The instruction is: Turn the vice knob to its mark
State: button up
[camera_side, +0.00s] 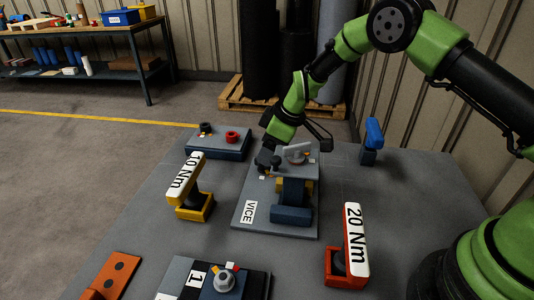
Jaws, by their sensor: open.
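The vice stands on a grey base plate labelled VICE (249,211) near the middle of the table. Its blue body (292,205) is upright on the plate, with a grey top carrying a light grey knob (297,152) and a small orange mark by it. My gripper (268,164) is at the left end of the vice top, to the left of the light grey knob. It points down and is open, with nothing seen between its fingers. The fingertips are small and dark, so I cannot tell whether they touch anything.
A yellow 10 Nm tool (190,190) stands left of the vice, a red 20 Nm tool (350,250) front right, and a blue tool (371,141) back right. A grey block (217,146) with black and red rings is behind left. A nut fixture (222,283) and orange plate (112,277) lie in front.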

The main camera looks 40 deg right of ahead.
jog(key=v, duration=0.7)
